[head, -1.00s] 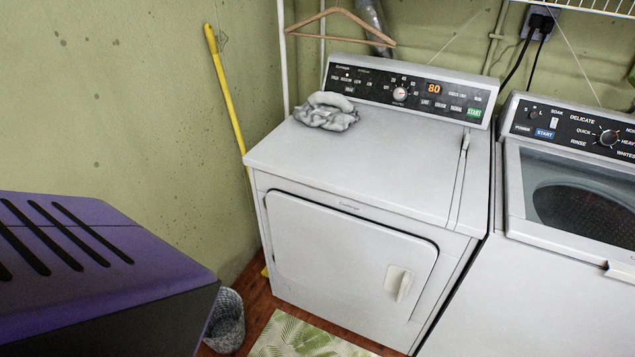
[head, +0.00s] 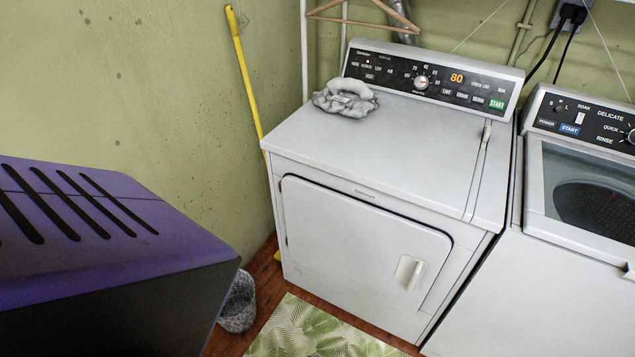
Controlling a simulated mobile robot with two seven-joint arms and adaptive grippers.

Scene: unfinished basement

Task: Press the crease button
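The white dryer (head: 375,235) stands in the middle of the head view. Its black control panel (head: 432,78) runs along the back of the top, with a round dial (head: 421,82), an orange display reading 80 (head: 457,78) and a green START button (head: 497,104). A row of small labelled buttons lies between the dial and START. Their print is too small to read surely, so I cannot tell which is the crease button. Neither of my grippers is in view.
A crumpled grey cloth (head: 346,97) lies on the dryer top near the panel's left end. A washer (head: 590,215) stands close on the right. A purple-topped slotted box (head: 170,215) fills the left foreground.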

